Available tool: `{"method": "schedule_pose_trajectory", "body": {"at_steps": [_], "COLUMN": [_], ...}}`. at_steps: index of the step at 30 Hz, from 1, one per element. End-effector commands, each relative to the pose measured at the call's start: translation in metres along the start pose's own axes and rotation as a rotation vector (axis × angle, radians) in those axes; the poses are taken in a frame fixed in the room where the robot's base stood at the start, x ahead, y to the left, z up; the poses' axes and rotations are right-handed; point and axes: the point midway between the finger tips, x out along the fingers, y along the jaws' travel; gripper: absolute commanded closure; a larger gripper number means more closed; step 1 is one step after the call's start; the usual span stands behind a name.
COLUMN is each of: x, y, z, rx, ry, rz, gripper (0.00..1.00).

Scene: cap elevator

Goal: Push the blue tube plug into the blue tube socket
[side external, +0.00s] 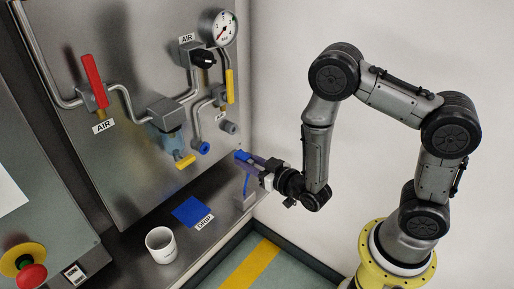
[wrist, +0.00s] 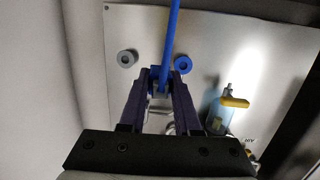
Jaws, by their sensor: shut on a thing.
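My gripper (side external: 246,158) is shut on the blue tube plug (side external: 241,155), which it holds out in front of the steel panel. In the wrist view the plug (wrist: 155,74) sits between the fingertips of my gripper (wrist: 163,84). In the wrist view the socket (wrist: 183,64) shows right of the plug, near the right fingertip.
A grey socket (side external: 229,127) sits beside the blue one. Pipes, a yellow-handled valve (side external: 186,161), a red lever (side external: 94,80) and a gauge (side external: 222,28) project from the panel. A white cup (side external: 161,244) and blue square (side external: 192,211) are on the shelf below.

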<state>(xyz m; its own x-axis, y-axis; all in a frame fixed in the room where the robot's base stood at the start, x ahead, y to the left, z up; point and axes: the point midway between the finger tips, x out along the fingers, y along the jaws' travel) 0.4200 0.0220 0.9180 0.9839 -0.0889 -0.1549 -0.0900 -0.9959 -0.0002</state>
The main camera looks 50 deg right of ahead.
Motion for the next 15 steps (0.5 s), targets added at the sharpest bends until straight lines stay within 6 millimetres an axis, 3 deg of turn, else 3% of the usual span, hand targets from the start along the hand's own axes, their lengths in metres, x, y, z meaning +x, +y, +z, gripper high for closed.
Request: {"method": "schedule_pose_trajectory", "body": {"at_steps": [3,6,15], "x": [-0.007,-0.009,0.006], "y": [-0.024,-0.034,-0.039], "z": [0.000,-0.001,-0.003], "rx": [-0.010,-0.013,-0.013], "ry": [0.001,0.003,0.006], "rz": [-0.055,-0.080,-0.088], "gripper": [1.00,1.00,1.00]}}
